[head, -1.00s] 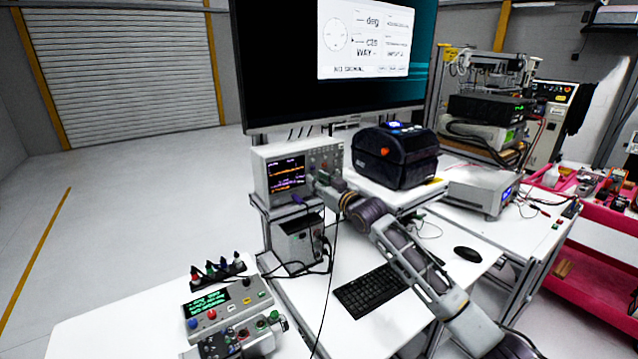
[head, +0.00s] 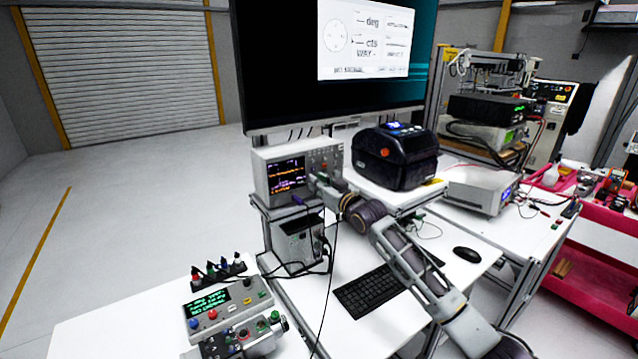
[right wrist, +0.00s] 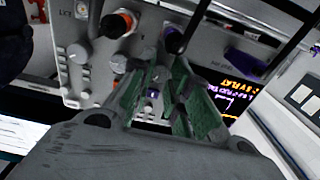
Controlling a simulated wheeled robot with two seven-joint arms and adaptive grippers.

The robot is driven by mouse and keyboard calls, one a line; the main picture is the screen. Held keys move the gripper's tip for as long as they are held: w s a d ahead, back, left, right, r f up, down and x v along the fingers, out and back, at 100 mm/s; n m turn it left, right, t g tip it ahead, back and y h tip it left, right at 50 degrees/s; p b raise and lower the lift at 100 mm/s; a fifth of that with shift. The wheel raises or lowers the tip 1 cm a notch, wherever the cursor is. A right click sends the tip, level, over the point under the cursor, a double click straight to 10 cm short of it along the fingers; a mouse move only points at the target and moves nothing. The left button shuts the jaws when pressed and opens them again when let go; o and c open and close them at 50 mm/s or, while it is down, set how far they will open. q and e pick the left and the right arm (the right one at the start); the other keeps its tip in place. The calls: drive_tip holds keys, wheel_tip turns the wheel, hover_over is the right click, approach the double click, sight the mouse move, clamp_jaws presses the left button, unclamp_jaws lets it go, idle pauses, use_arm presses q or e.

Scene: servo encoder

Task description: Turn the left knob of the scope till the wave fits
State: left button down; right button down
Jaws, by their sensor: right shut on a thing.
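The scope (head: 262,188) is a pale box on a stand at the left of the bench, its lit screen (head: 287,176) facing me with orange and purple traces. It also shows close up in the right wrist view, with its panel (right wrist: 75,35) and part of its screen (right wrist: 240,95). My right gripper (head: 315,183) is at the lower part of the scope's front, just right of the screen. In the right wrist view its green-lined fingers (right wrist: 163,78) are shut at the panel on a knob, which they mostly hide. My left gripper is not in view.
An orange-ringed connector (right wrist: 118,24) and a purple-ringed one (right wrist: 174,40) stick out near the fingers. A black printer (head: 395,158) stands right of the scope, under a big monitor (head: 330,115). A keyboard (head: 368,290) lies below my right arm. A control box (head: 228,305) stands front left.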

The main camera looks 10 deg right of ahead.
drive_tip(key=m+p, duration=0.1)
drive_tip(key=m, duration=0.1)
drive_tip(key=shift+r+m+p, duration=0.1)
drive_tip(key=shift+m+p, duration=0.2)
drive_tip(key=shift+p, duration=0.05)
drive_tip(key=shift+m+p, duration=0.65)
drive_tip(key=shift+m, duration=0.45)
drive_tip(key=c, duration=1.6)
unclamp_jaws()
drive_tip(key=shift+s, duration=0.15)
drive_tip(key=v, duration=1.1)
drive_tip(key=shift+s+d, duration=0.15)
drive_tip(key=shift+s, duration=0.15)
